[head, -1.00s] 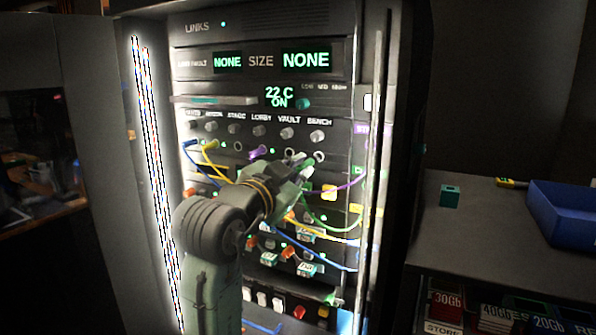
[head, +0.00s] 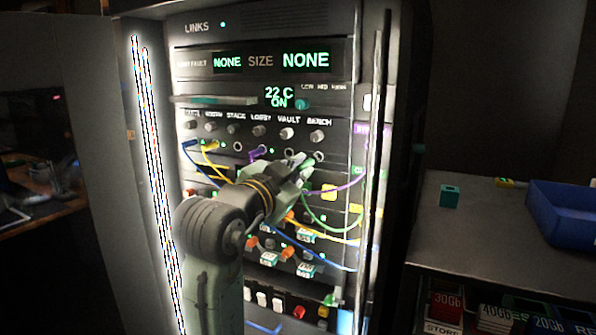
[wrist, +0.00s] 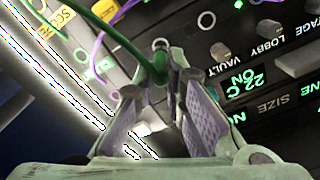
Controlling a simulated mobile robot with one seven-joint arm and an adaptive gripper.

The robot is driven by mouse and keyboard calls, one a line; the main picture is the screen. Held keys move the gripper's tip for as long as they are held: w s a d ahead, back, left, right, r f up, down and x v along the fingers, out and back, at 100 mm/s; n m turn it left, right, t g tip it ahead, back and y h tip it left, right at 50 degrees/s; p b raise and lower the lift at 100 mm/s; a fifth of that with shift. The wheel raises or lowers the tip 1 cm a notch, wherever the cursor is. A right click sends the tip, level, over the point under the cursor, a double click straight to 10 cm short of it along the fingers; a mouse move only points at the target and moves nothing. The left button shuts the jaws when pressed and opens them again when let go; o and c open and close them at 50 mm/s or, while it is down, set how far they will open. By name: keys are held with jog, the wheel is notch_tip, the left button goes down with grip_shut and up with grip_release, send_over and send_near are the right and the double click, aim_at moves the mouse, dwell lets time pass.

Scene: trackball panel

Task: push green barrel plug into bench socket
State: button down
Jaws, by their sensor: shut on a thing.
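The green barrel plug (wrist: 158,66) is held between the two fingers of my gripper (wrist: 163,75) in the wrist view, with its green cable looping up to the left. In the head view my gripper (head: 304,166) is close to the panel, just below and left of the bench socket (head: 319,156), a dark ring under the BENCH label and knob. The fingers hide most of the plug in the head view. I cannot tell whether the plug's tip touches the socket.
A row of knobs (head: 288,133) runs above the socket row. Blue, yellow and purple cables (head: 351,184) hang close around my gripper. A vertical rail (head: 372,170) stands at the panel's right. A side counter holds a blue bin (head: 565,212) and a teal block (head: 449,197).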

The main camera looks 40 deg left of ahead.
aim_at(309, 160)
jog(key=shift+p+x, duration=0.35)
jog(key=shift+x, duration=2.1)
jog(key=c, duration=1.6)
grip_release()
jog(key=shift+o, duration=0.2)
jog(key=v, duration=1.2)
